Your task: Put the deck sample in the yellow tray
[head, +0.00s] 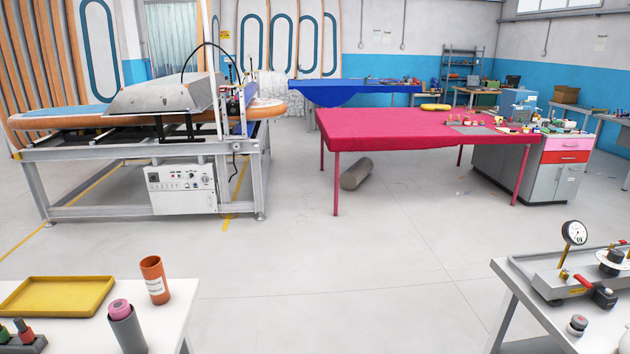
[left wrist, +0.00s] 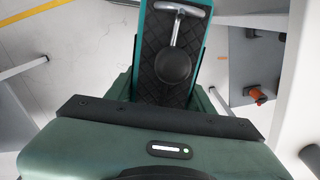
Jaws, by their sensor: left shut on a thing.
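The yellow tray (head: 58,296) lies on the white table at the lower left of the head view, and its visible inside is empty. In the left wrist view my left gripper (left wrist: 163,92) is shut on the deck sample (left wrist: 150,40), a dark quilted panel with a teal edge. A metal T-shaped handle with a round dark knob shows on its face. The lower end of the sample is hidden by the gripper body. Neither gripper shows in the head view, and my right gripper is in neither view.
On the white table (head: 177,318) stand an orange cup (head: 153,279), a grey cylinder with a pink roll (head: 127,330), and a dark holder (head: 25,341) near the tray. A bench with a pressure gauge (head: 574,233) is at the right. Open floor lies between.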

